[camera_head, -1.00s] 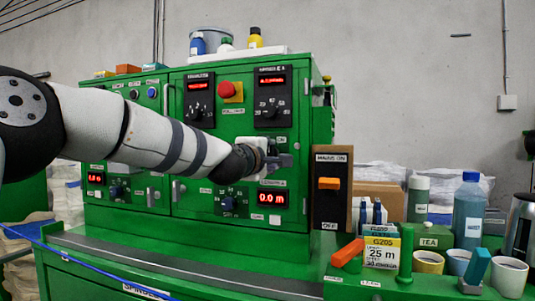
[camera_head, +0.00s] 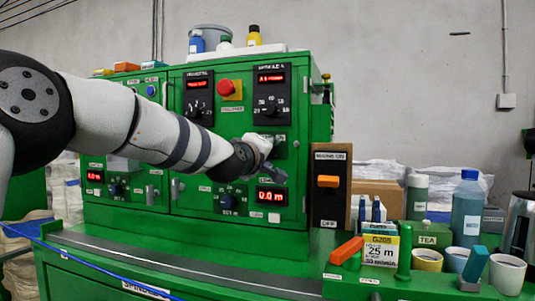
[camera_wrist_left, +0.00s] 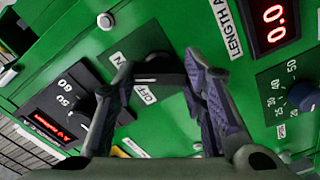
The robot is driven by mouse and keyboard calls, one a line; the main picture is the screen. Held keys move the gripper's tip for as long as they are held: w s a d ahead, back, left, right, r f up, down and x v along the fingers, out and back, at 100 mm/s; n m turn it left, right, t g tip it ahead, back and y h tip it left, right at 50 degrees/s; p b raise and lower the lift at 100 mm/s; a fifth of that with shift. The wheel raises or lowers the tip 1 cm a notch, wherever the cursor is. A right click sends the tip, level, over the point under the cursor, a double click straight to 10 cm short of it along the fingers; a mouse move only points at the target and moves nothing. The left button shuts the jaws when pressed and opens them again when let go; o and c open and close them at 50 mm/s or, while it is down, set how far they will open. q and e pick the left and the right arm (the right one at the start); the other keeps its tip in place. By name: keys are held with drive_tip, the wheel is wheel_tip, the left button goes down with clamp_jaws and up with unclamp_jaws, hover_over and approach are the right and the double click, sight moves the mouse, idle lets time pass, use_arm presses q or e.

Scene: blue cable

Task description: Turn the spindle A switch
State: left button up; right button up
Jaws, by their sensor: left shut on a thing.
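My left gripper (camera_head: 277,172) is in front of the right door of the green control cabinet (camera_head: 190,218), just above the red "0.0 m" display (camera_head: 271,195). It hides the switch in the head view. In the left wrist view my left gripper (camera_wrist_left: 160,72) has its two fingers on either side of a dark switch handle (camera_wrist_left: 158,68), shut on it. An "OFF" label (camera_wrist_left: 147,95) and an "ON" label (camera_wrist_left: 117,60) sit beside the handle. The handle's exact angle is partly hidden by the fingers. My right gripper is not in view.
Black dial panels (camera_head: 271,97) and a red button (camera_head: 225,87) are above. An orange-handled mains switch (camera_head: 328,181) stands to the right. A blue cable (camera_head: 90,269) crosses lower left.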

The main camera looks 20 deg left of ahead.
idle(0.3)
use_arm(q)
drive_tip(key=o, duration=1.2)
drive_tip(key=shift+c, duration=0.2)
drive_tip(key=s, duration=1.2)
drive_tip(key=shift+a, duration=0.25)
